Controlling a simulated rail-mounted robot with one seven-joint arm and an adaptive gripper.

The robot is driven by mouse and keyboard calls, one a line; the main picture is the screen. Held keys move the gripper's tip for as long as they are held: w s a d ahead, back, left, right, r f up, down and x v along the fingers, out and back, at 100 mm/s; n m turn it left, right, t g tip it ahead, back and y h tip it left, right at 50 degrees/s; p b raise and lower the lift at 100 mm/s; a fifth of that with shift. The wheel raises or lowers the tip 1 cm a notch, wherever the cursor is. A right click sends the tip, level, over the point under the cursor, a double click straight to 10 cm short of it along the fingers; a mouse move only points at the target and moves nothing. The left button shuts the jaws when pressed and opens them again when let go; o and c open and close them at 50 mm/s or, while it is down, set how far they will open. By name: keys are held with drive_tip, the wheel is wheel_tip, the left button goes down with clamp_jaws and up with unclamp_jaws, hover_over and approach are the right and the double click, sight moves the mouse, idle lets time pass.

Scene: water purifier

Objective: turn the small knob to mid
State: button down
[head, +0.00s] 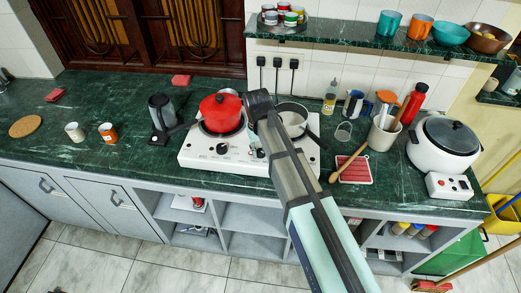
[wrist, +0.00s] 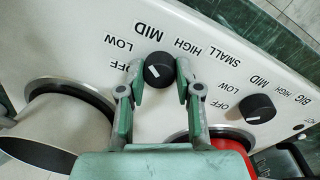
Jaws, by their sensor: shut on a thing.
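The small knob (wrist: 158,70) is black and round. It sits on the white stove panel in the wrist view, ringed by the labels OFF, LOW, MID and HIGH, with SMALL beside them. Its white mark is on its left part, on the OFF and LOW side rather than at MID. My gripper (wrist: 158,73) is shut on this knob, one grey-green finger on each side. In the head view my arm covers that part of the white stove (head: 197,152), so the small knob and fingertips are hidden there.
The big knob (wrist: 257,108) is to the right in the wrist view. A red pot (head: 220,108) and a silver pan (head: 292,117) stand on the burners. A wooden spoon (head: 345,165) lies right of the stove.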

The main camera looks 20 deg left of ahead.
sight(259, 151)
drive_tip(key=m, duration=0.4)
drive_tip(key=shift+f+m, duration=0.1)
drive_tip(key=shift+m, duration=0.3)
idle(0.4)
drive_tip(key=c, duration=0.8)
unclamp_jaws()
drive_tip(key=r, duration=1.2)
drive_tip(key=shift+a, duration=0.3)
drive_tip(key=shift+s, duration=0.1)
